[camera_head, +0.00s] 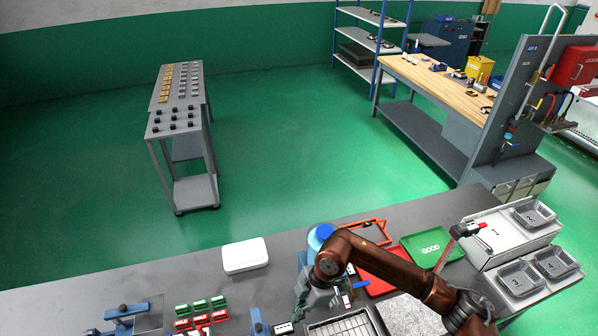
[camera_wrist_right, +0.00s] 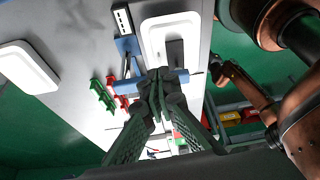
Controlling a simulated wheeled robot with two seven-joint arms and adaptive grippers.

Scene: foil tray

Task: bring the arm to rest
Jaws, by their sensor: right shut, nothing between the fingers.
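My right arm (camera_head: 385,262) is brown and copper. It comes in from the lower right over the grey bench and bends down at a blue-capped joint. My right gripper (camera_head: 308,303) hangs over the front middle of the bench, partly hidden by the arm. In the wrist view, the dark green fingers of the right gripper (camera_wrist_right: 157,82) meet at their tips and hold nothing. They overlap a blue fixture in that picture; I cannot tell the gap between them. My left gripper is not in view.
A white box (camera_head: 245,255) lies left of the arm. Green and red blocks (camera_head: 201,312) and a blue fixture (camera_head: 126,314) stand at the front left. A green GOOD tray (camera_head: 433,247), a red tray (camera_head: 384,270) and grey bins (camera_head: 521,279) lie right. The bench's back left is clear.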

